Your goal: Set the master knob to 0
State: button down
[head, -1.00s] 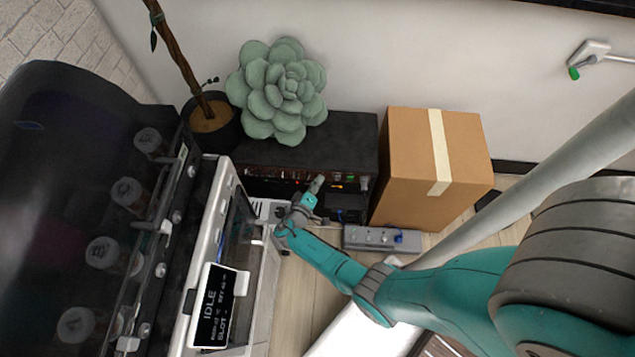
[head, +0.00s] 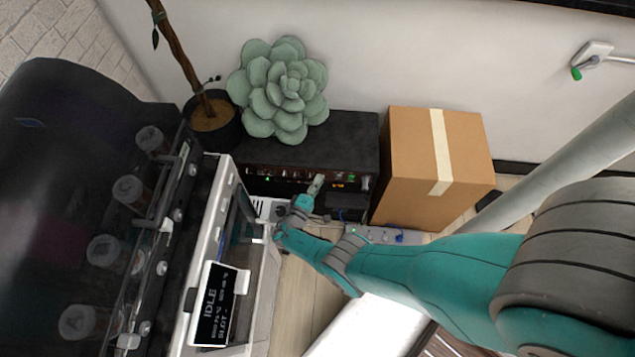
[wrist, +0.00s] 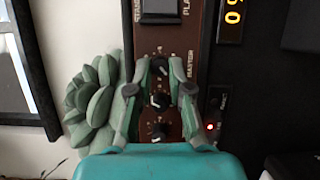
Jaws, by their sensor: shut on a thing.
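The master knob (wrist: 160,66) is the top one of a column of black knobs on a brown panel (wrist: 158,40) in the wrist view. The word MASTER is printed beside it, with scale marks around it. My gripper (wrist: 161,67) has its two teal fingers on either side of this knob and is shut on it. The knob's pointer is too small to read surely. In the head view my gripper (head: 318,183) is at the front of the black unit (head: 345,145), and hides the knob.
Two more knobs (wrist: 158,100) sit between and below my fingers. A succulent (head: 285,92) stands on the black unit. A cardboard box (head: 435,155) is right of it, a printer-like machine (head: 222,200) left. A power strip (head: 375,235) lies in front.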

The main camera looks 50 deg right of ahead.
aim_at(322, 170)
jog(key=shift+n, duration=0.4)
dwell(0.6)
jog(key=c, duration=1.3)
grip_release()
jog(key=shift+c, duration=0.2)
jog(key=shift+r, duration=0.15)
jog(key=shift+o, duration=0.5)
jog(key=shift+w+r, duration=0.1)
jog(key=shift+r, duration=1.25)
jog(key=o, duration=0.4)
jog(key=shift+r, duration=1.85)
jog(key=c, duration=0.5)
jog(key=shift+r, duration=1.65)
